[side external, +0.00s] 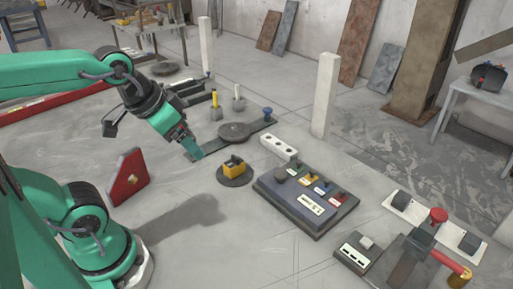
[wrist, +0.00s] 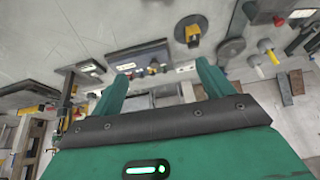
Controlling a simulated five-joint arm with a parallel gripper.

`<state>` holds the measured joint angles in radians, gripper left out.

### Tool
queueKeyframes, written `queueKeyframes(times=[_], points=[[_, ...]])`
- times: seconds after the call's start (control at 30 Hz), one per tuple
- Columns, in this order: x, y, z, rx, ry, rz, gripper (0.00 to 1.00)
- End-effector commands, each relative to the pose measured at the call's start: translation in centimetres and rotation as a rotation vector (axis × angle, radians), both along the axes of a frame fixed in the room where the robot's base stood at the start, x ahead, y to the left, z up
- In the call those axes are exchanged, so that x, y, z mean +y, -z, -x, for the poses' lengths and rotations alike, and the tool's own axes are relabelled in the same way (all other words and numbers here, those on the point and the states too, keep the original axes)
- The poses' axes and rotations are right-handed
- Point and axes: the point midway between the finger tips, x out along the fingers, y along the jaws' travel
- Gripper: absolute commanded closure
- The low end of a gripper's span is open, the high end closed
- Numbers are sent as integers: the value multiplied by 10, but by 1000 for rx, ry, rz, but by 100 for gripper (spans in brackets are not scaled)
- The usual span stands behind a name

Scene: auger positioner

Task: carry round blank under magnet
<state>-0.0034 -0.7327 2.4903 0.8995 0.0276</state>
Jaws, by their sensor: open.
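My gripper (side external: 191,150) hangs above the floor at the left end of a dark strip, empty. In the wrist view its two green fingers (wrist: 162,70) stand wide apart. A flat dark grey disc (side external: 235,130) lies on the strip; it shows at the upper right of the wrist view (wrist: 231,50). A yellow block with a dark top (side external: 234,165) stands on a dark round plate (side external: 234,180), right of my gripper; the block also shows in the wrist view (wrist: 192,33). I cannot tell which round piece is the blank, or which part is the magnet.
A dark control panel (side external: 285,210) with coloured levers lies right of the yellow block, with a white block with holes (side external: 279,147) behind it. A red wedge-shaped piece (side external: 128,178) stands on the left. White posts (side external: 325,95) rise behind. The front-middle floor is clear.

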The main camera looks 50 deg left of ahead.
Motion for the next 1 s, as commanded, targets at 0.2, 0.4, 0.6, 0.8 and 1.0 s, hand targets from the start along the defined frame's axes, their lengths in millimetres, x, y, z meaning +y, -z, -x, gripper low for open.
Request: queueKeyframes(times=[0.2,0.4,0.6,0.8,1.0], points=[[5,1,-17,44,105,-61,20],[13,7,-44,108,277,-145,20],[23,18,-74,172,469,-222,20],[34,35,-102,235,667,-282,20],[48,58,-130,289,870,-327,20]])
